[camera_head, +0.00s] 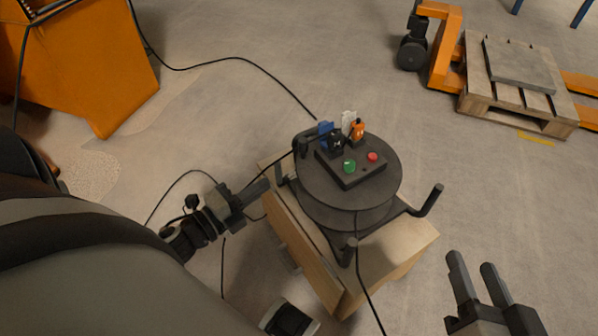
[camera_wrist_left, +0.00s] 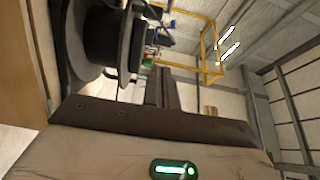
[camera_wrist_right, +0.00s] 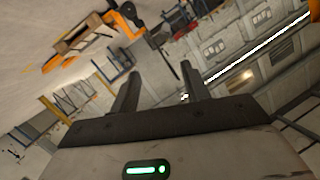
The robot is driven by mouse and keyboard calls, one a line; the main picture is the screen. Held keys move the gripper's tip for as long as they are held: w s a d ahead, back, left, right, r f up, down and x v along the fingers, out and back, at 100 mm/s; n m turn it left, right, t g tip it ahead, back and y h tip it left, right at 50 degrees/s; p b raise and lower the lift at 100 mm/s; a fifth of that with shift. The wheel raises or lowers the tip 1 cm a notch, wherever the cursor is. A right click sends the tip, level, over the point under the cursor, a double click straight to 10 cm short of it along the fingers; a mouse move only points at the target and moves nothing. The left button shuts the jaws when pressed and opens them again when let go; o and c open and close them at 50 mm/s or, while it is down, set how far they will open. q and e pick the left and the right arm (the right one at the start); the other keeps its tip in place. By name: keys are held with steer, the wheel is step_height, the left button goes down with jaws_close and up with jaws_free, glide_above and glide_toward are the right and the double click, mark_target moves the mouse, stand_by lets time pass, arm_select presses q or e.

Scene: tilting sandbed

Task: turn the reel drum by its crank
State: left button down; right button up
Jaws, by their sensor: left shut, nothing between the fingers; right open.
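The black reel drum (camera_head: 318,192) lies flat on a black frame on top of a wooden box. A dark upright knob (camera_head: 302,146) at the drum's far left edge may be the crank's handle; I cannot tell for sure. My left gripper (camera_head: 266,186) is shut and empty, just left of the drum and box, apart from the knob. In the left wrist view the drum (camera_wrist_left: 85,45) is at upper left, beside the shut fingers (camera_wrist_left: 161,78). My right gripper (camera_head: 472,260) is open and empty, to the right of the box; its spread fingers (camera_wrist_right: 160,78) show in the right wrist view.
A control box (camera_head: 350,175) with green and red buttons sits over the drum. Black posts (camera_head: 431,199) stick up from the frame's corners. The wooden box (camera_head: 395,255) stands below. Cables cross the floor. A pallet (camera_head: 515,112) on an orange pallet truck is at upper right.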

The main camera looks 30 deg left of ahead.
arm_select(q)
steer(key=w+f+b, duration=0.4)
steer(key=w, duration=0.9)
steer(key=shift+w, duration=0.2)
arm_select(e)
steer(key=shift+a+f+m+t+y, duration=0.3)
steer(key=shift+a+m+t+y, duration=0.1)
steer(key=shift+a+y, duration=0.45)
arm_select(q)
steer(key=shift+d, duration=0.1)
arm_select(e)
steer(key=shift+d, duration=0.1)
